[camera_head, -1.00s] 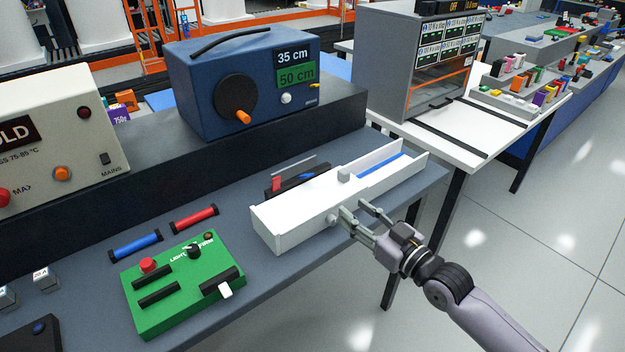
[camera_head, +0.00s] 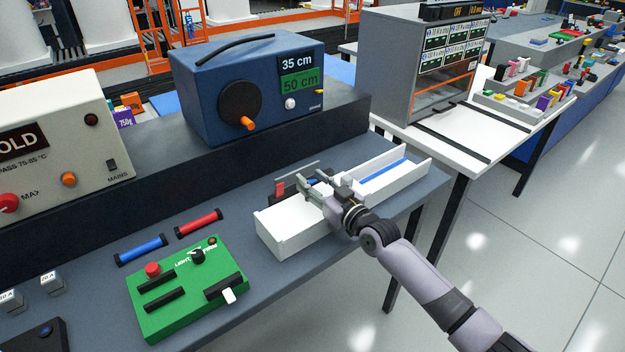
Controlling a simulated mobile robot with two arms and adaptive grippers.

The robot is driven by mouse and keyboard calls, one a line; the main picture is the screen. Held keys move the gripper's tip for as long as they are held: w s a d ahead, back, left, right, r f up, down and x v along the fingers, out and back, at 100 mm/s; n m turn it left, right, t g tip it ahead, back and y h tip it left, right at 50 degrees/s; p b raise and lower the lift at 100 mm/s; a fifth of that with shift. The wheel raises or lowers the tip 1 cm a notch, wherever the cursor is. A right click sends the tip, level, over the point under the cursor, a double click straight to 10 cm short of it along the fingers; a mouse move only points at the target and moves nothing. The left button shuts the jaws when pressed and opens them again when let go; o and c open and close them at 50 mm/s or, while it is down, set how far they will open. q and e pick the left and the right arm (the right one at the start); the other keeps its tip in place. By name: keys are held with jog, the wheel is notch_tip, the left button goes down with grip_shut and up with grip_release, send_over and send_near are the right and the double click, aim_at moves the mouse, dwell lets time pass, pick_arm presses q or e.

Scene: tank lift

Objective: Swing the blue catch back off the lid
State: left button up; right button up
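A long white tank (camera_head: 285,246) lies on the grey bench, with its left part covered by a white lid (camera_head: 285,220) and a blue strip showing inside its right part. Behind it is a dark block with a red piece (camera_head: 279,190). A small bit of blue, which looks like the catch (camera_head: 311,181), shows there, mostly hidden by my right gripper. My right gripper (camera_head: 314,186) is over the middle of the tank with its fingers apart, close to the catch. I cannot tell whether it touches it. My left gripper is not in view.
A green panel (camera_head: 190,290) with knobs and switches sits at front left. Blue (camera_head: 140,250) and red (camera_head: 198,223) cylinders lie behind it. A blue box with a dial (camera_head: 250,85) stands on the raised ledge. Bare bench lies between panel and tank.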

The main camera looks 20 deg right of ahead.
jog(key=shift+w, duration=0.3)
jog(key=shift+c, duration=0.3)
grip_shut()
